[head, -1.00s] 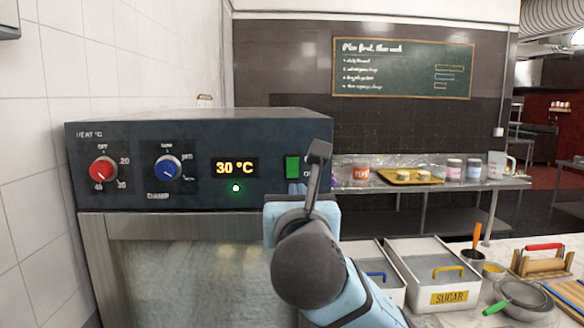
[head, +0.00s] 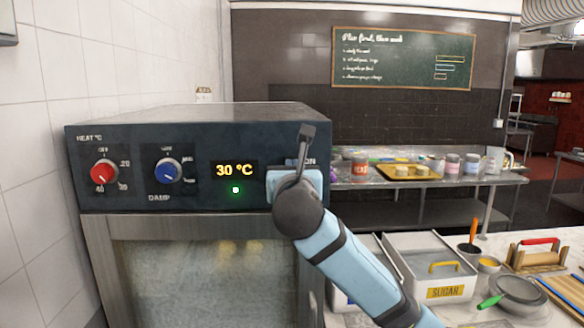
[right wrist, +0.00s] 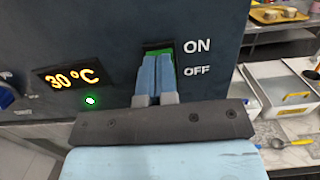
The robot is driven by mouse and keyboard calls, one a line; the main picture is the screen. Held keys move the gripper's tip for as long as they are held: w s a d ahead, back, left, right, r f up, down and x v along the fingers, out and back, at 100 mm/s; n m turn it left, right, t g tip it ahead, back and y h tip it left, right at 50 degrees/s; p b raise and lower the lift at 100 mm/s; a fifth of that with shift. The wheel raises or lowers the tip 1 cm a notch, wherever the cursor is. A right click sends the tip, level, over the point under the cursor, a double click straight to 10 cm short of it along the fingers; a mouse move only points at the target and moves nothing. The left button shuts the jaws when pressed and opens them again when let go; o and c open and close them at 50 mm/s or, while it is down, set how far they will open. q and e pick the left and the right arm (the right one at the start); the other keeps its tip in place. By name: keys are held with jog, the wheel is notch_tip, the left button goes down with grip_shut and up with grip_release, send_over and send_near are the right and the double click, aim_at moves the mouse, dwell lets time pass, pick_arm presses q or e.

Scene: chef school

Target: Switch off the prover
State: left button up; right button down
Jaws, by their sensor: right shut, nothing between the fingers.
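The prover (head: 120,190) is a dark box with a steel-framed glass door below. Its display (head: 234,170) reads 30 °C and a green light (head: 236,190) glows under it. In the right wrist view the green switch (right wrist: 158,46) is mostly covered by my right gripper (right wrist: 157,60), with ON and OFF printed beside it. The gripper's fingers are shut, empty, and in front of the switch; I cannot tell if they touch it. In the head view my right gripper (head: 292,165) and wrist hide the switch. My left gripper is not in view.
A red heat knob (head: 104,172) and a blue damp knob (head: 168,171) sit left of the display. On the right, a counter holds a sugar bin (head: 445,293), a sieve and a rolling pin. A tiled wall stands close on the left.

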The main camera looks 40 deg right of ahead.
jog(key=shift+d+r, duration=0.2)
jog(key=shift+r, duration=0.65)
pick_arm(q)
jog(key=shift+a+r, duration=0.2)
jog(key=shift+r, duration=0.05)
pick_arm(e)
jog(key=shift+w+f, duration=0.1)
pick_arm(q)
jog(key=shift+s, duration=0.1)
pick_arm(e)
jog(key=shift+f, duration=0.1)
